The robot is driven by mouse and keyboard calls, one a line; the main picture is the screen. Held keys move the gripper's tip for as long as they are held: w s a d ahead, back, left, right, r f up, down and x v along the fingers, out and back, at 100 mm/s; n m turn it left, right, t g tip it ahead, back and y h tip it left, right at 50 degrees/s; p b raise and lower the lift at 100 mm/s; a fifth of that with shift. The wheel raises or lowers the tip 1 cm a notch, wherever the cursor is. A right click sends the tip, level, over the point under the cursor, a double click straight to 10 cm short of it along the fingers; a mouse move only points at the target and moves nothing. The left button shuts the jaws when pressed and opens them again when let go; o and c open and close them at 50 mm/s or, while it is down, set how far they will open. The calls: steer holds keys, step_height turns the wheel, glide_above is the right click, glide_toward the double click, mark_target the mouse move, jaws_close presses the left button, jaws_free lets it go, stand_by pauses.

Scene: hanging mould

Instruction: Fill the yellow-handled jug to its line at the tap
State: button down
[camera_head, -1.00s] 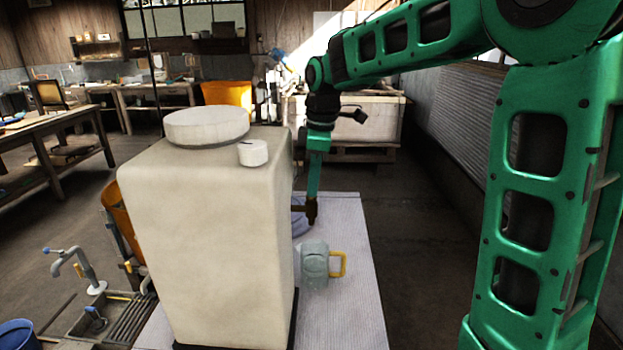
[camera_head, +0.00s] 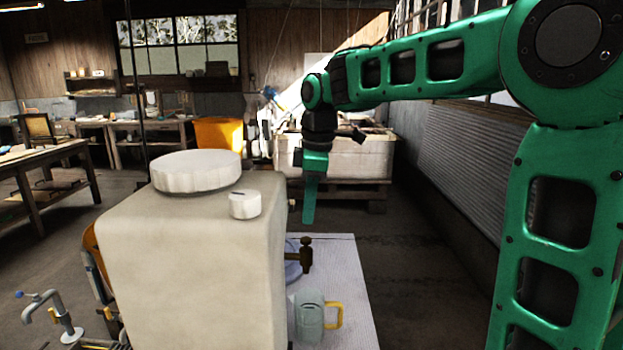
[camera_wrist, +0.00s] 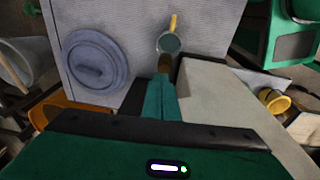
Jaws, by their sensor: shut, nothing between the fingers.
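The clear jug (camera_head: 309,318) with the yellow handle (camera_head: 335,315) stands upright on the pale ribbed mat, handle to the right. The brass tap (camera_head: 305,256) sticks out from the right side of the big off-white tank (camera_head: 190,265), above the jug. My gripper (camera_head: 308,221) is shut and empty, pointing down, with its tips apart from and above the tap in the head view. In the wrist view my fingers (camera_wrist: 163,84) end close to the brown tap, and the jug's round mouth (camera_wrist: 169,43) shows just beyond. The jug's water level and line cannot be made out.
The mat (camera_head: 345,275) has free room right of the jug. A blue-grey round lid (camera_wrist: 95,63) lies on it, partly behind the tank in the head view. The tank bears a wide white lid (camera_head: 197,172) and a small cap (camera_head: 244,205). A corrugated wall (camera_head: 455,175) runs along the right.

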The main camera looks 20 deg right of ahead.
step_height(320, 180, up, 9)
steer(key=s, duration=0.1)
steer(key=shift+s+d, duration=0.2)
steer(key=shift+d, duration=0.15)
steer(key=shift+f, duration=0.1)
steer(key=s+d+f+m, duration=0.5)
steer(key=s+f+m, duration=0.1)
steer(key=s, duration=0.3)
steer(key=s+d+f+m, duration=0.6)
steer(key=s+f+m, duration=0.1)
steer(key=s+f, duration=0.2)
steer(key=s+d+f+m+g, duration=0.1)
steer(key=s+d+f+m, duration=0.4)
steer(key=s, duration=0.6)
step_height(320, 180, down, 3)
steer(key=shift+s+d+f+m+h, duration=0.2)
steer(key=shift+d+m+h, duration=0.1)
steer(key=shift+m, duration=0.7)
steer(key=shift+r, duration=0.1)
